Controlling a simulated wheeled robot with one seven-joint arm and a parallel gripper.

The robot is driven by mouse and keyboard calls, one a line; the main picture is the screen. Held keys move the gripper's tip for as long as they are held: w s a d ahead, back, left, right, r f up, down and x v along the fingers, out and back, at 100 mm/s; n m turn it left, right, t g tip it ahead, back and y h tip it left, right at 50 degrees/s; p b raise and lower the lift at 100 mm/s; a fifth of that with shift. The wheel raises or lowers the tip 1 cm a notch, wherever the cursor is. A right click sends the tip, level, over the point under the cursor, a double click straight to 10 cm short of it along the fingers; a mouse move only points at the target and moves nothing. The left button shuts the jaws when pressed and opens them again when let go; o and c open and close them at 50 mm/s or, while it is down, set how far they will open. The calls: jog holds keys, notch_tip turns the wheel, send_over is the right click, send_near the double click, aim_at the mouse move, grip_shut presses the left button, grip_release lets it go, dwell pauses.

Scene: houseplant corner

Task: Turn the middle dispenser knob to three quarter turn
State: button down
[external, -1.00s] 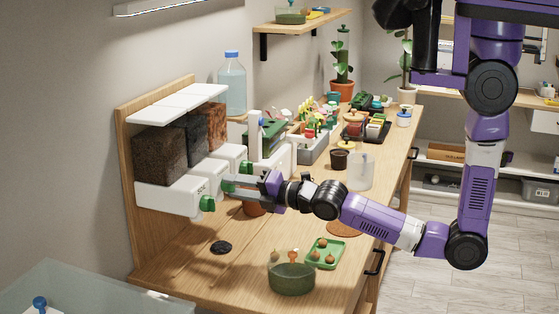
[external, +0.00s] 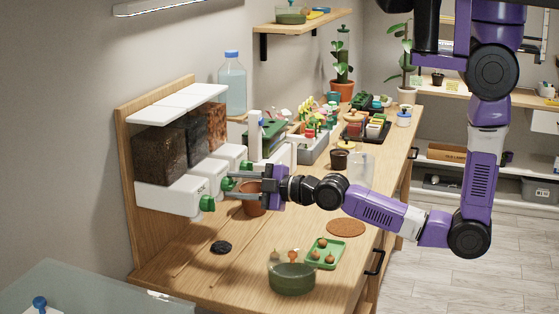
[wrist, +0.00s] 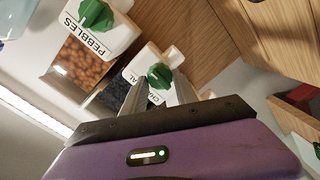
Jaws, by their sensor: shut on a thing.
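Three white dispensers stand in a row on a wooden stand, each with a green knob. The middle dispenser (wrist: 150,60), labelled with a partly hidden word starting "CHAR", holds dark material. Its green middle knob (wrist: 160,76) lies between the fingertips of my gripper (wrist: 160,84). In the external view my gripper (external: 229,184) reaches in from the right, shut on this knob, with one finger above the other. The knob is partly covered by the fingers there. The near dispenser's knob (external: 207,203) and the pebbles knob (wrist: 96,14) are free of the gripper.
A terracotta pot (external: 251,205) stands close below my gripper. A black lump or dish (external: 221,247), a green bowl (external: 292,277) and a green tray (external: 312,258) with small round things are nearer on the bench. Bare wood lies between them.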

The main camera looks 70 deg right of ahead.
jog(key=m+b, duration=0.1)
jog(key=m, duration=0.3)
jog(key=shift+d+f+y+b, duration=0.1)
jog(key=shift+f+y+b, duration=0.05)
jog(key=shift+y+b, duration=0.15)
jog(key=m+b, duration=0.2)
jog(key=m, duration=0.3)
jog(key=shift+d+y, duration=0.1)
jog(key=shift+y, duration=0.2)
jog(key=m+b, duration=0.1)
jog(key=m, duration=0.3)
jog(key=shift+m+t, duration=0.3)
jog(key=m, duration=0.4)
jog(key=shift+d+m, duration=0.1)
jog(key=shift+m, duration=0.2)
jog(key=m, duration=0.4)
jog(key=shift+f+t, duration=0.1)
jog(key=shift+t, duration=0.3)
jog(key=shift+f+m+t+h+p, duration=0.15)
jog(key=shift+m+p, duration=0.5)
jog(key=shift+m, duration=1.7)
jog(key=shift+m+t+h+p, duration=0.2)
jog(key=shift+m+p, duration=0.5)
jog(key=shift+m, duration=1.7)
jog(key=shift+f+m+g+h+p, duration=0.2)
jog(key=shift+m+p, duration=0.45)
jog(key=shift+m, duration=1.7)
jog(key=shift+r, duration=0.1)
